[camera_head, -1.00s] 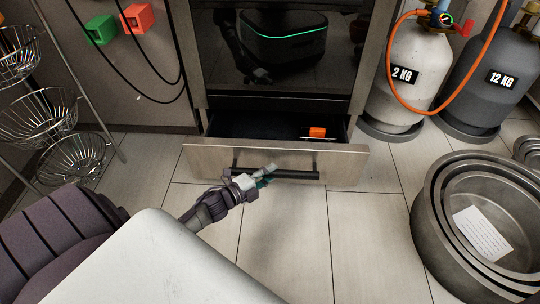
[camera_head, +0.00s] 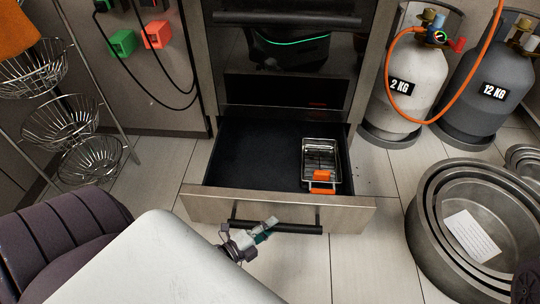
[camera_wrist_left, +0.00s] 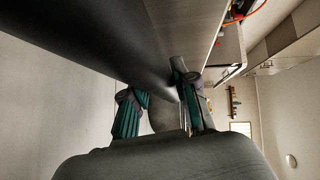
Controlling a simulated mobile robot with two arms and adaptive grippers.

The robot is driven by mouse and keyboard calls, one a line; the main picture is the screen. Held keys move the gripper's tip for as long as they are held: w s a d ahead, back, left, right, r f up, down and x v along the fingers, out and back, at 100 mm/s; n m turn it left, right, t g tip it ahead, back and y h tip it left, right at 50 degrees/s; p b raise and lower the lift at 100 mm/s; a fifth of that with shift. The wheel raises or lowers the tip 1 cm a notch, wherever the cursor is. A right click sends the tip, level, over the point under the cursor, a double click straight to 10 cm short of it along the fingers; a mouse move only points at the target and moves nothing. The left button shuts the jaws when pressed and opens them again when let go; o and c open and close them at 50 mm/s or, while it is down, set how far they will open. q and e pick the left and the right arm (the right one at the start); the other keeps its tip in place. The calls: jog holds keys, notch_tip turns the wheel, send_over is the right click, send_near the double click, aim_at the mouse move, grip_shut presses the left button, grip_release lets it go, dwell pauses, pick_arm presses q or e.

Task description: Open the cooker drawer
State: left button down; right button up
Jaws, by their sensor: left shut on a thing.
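The cooker (camera_head: 285,88) stands at the top middle of the head view. Its low drawer (camera_head: 205,207) is pulled out, with a dark interior (camera_head: 245,155) open to view. My left gripper (camera_head: 262,230) is at the black bar handle (camera_head: 300,228) on the drawer front. In the left wrist view, the gripper's green-padded fingers (camera_wrist_left: 158,105) are closed about the dark handle (camera_wrist_left: 110,50). A metal basket (camera_head: 320,155) with an orange grip (camera_head: 321,182) lies in the right part of the drawer. My right gripper is not seen.
A white gas cylinder (camera_head: 413,85) and a grey one (camera_head: 480,90) stand right of the cooker. Nested metal pots (camera_head: 425,235) sit on the floor at right. A wire basket rack (camera_head: 60,125) stands at left. Floor before the drawer is clear.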

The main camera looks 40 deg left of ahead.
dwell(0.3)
pick_arm(q)
jog(key=c, duration=0.9)
grip_release()
jog(key=v, duration=1.2)
